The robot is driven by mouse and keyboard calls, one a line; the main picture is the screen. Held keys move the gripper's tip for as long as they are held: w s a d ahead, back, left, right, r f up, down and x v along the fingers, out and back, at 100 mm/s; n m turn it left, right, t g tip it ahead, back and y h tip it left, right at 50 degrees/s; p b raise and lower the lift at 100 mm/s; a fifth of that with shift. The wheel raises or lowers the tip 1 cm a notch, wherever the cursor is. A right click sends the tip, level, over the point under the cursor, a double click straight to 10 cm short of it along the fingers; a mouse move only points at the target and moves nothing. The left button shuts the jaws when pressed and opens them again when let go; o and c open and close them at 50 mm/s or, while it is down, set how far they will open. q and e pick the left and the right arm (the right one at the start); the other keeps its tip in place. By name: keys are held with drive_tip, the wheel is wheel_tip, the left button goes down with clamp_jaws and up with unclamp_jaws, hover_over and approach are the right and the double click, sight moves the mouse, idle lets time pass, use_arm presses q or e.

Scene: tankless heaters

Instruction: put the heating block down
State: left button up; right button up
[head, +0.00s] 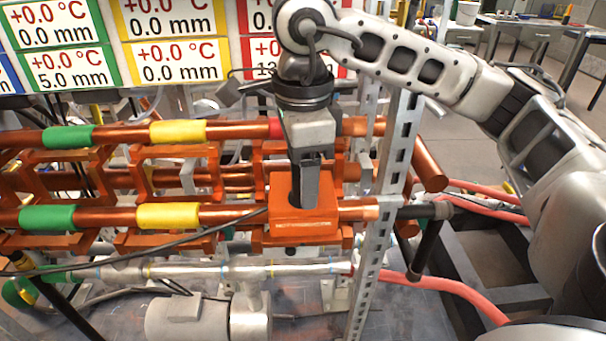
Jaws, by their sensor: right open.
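The heating block (318,224) is an orange block sitting on the lower front copper pipe (240,215), to the right of the yellow band. My right gripper (305,198) points down from above with its dark fingers at the top of the block. The fingers are seen nearly edge-on and overlap in the picture. The jaws are open, and I cannot tell whether a finger touches the block. My left gripper is not in view.
An upright slotted metal post (384,210) stands just right of the block. Green (47,218) and yellow (168,216) bands mark the pipes, with other orange brackets behind. Display panels (170,45) stand above. A black cable crosses in front, and red hoses run at the lower right.

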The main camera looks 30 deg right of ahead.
wheel_tip(320, 180, up, 10)
drive_tip(key=shift+r+p, duration=0.15)
drive_tip(key=shift+p, duration=1)
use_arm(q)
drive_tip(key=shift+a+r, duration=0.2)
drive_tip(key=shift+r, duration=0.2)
use_arm(e)
drive_tip(key=shift+r, duration=0.4)
